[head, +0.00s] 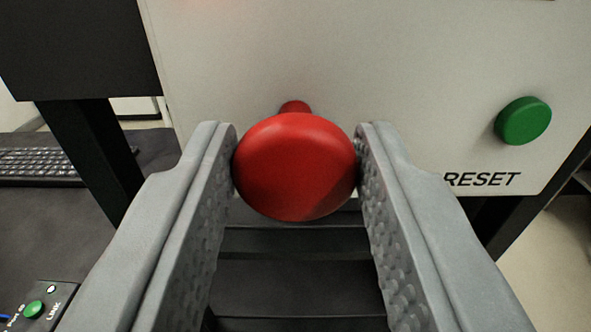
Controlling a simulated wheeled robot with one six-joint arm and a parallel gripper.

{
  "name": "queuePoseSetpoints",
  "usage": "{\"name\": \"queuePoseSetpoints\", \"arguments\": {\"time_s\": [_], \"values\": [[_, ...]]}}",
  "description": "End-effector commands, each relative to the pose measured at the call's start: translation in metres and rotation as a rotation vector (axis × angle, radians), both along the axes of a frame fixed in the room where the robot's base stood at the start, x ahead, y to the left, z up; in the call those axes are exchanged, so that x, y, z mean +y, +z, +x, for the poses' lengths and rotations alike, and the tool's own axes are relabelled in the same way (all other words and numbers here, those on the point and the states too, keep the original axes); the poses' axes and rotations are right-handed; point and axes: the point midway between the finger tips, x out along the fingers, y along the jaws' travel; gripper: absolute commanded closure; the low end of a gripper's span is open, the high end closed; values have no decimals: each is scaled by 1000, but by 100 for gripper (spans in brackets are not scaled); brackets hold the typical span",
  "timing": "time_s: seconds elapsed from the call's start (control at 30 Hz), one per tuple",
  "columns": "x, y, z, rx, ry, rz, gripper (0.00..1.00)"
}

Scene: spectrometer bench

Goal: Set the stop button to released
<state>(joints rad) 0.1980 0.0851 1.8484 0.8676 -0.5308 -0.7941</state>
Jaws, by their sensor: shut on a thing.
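The red stop button (295,168) is a large mushroom head in the middle of the head view. Its short red stem shows behind it, against the light grey panel (400,60). My gripper (296,160) is shut on the button head, with one grey finger touching its left side and the other its right side. Any label behind the button is hidden.
A green button (523,121) with the word RESET under it is on the panel at right. A keyboard (40,165) lies on the dark desk at left. A small box (62,296) with a green button, marked LINK, is at lower left.

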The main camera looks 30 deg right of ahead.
Motion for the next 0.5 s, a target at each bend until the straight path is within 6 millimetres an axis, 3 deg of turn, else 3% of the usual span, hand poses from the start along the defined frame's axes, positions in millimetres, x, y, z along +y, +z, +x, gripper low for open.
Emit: {"name": "queuePoseSetpoints", "arguments": {"time_s": [0.27,0.3,0.4,0.5], "values": [[2,0,-4,1,0,1,100],[2,-1,-4,1,0,1,62],[2,0,-4,1,0,1,45],[2,0,-3,1,0,1,45]]}}
